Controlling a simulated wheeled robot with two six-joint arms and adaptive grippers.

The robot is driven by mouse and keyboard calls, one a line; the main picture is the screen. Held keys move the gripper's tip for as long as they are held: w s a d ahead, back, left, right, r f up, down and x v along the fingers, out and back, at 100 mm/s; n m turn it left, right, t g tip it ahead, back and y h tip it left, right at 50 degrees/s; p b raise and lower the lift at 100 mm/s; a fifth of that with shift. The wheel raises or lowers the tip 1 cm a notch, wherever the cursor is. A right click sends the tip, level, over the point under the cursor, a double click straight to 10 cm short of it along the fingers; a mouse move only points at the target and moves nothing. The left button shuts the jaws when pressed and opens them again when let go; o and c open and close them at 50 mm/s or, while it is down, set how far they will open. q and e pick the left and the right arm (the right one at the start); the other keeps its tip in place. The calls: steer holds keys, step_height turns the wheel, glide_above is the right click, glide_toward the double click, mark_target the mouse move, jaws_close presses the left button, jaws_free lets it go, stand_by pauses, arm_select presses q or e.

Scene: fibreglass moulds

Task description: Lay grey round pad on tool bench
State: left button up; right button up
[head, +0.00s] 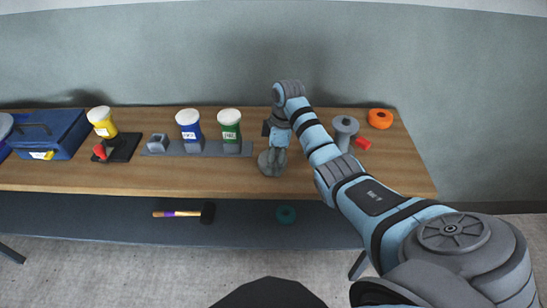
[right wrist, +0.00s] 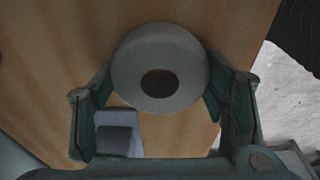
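The grey round pad (right wrist: 133,68), a disc with a dark central hole, sits between the fingertips of my right gripper (right wrist: 160,92) in the right wrist view. Both fingers appear to touch its sides. In the head view my right gripper (head: 274,160) is over the front part of the wooden tool bench (head: 225,178), and the pad shows as a grey shape (head: 265,164) at its tips. I cannot tell whether the pad touches the bench top. My left gripper is out of view.
Left along the bench stand a green tub (head: 230,130), a blue tub (head: 188,128), a yellow tub (head: 102,124) and a blue box (head: 55,138). Right are a grey spool (head: 344,133) and an orange ring (head: 380,118).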

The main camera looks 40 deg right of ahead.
steer(key=o, duration=0.4)
steer(key=shift+r, duration=0.35)
step_height(320, 180, up, 12)
steer(key=s+d+p, duration=0.1)
steer(key=p, duration=0.5)
steer(key=shift+d+f, duration=0.2)
steer(key=shift+a+f, duration=0.1)
